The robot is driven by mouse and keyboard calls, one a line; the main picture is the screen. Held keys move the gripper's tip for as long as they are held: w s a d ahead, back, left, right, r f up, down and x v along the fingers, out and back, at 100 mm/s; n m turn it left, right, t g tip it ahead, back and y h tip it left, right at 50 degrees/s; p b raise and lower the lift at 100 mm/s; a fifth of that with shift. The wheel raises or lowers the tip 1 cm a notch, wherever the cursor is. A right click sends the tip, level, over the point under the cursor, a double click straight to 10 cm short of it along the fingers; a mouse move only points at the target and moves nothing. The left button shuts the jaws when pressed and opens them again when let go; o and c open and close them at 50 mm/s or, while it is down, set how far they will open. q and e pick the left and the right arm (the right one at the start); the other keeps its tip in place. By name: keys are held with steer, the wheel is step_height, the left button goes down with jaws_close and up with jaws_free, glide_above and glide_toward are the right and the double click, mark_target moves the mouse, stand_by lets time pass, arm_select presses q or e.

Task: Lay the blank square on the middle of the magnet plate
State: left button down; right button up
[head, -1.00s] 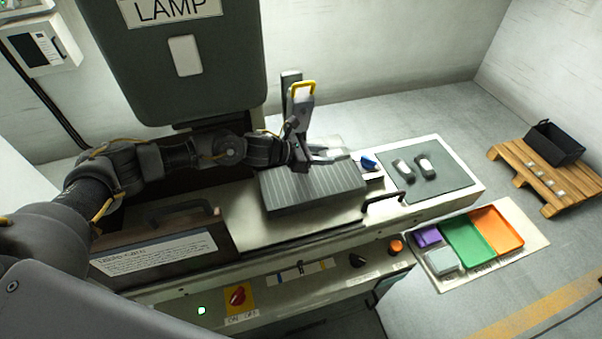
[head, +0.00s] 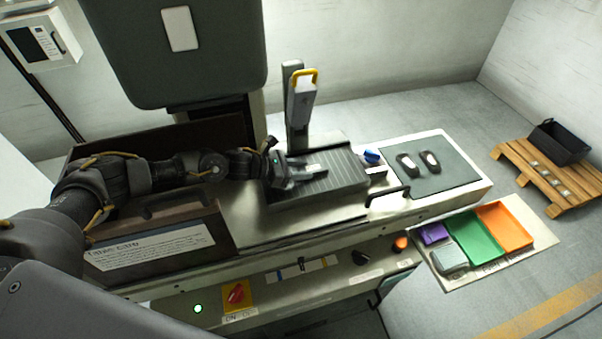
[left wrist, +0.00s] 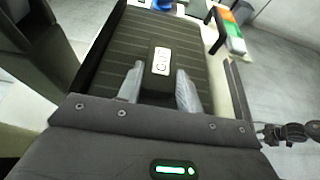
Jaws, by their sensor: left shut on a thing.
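The magnet plate (head: 345,187) is a dark grey, finely striped block on the machine bed; its stripes also fill much of the left wrist view (left wrist: 112,55). My left gripper (head: 312,172) is over the plate, coming from its left side. In the left wrist view its two pale fingers (left wrist: 160,88) are shut on a small dark block with a white lettered label, which I take to be the blank square (left wrist: 158,82). It lies over the striped face; I cannot tell whether it touches. In the head view the fingers mostly hide it. My right gripper is not in view.
A yellow-handled upright piece (head: 301,100) stands behind the plate. A blue knob (head: 372,156) and a black handle (head: 388,196) are to its right, then a dark mat (head: 440,180) with two small items. Colored trays (head: 503,226) lie at lower right. The lamp housing (head: 170,60) hangs behind my arm.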

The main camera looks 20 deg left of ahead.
arm_select(q)
steer(key=shift+w+r, duration=0.1)
steer(key=shift+w, duration=0.05)
steer(key=shift+f, duration=0.2)
steer(key=c, duration=0.9)
jaws_free()
steer(key=shift+r+p, duration=0.3)
steer(key=p+v, duration=0.2)
steer(key=v, duration=1)
steer(key=shift+f+p, duration=0.15)
steer(key=shift+p, duration=0.25)
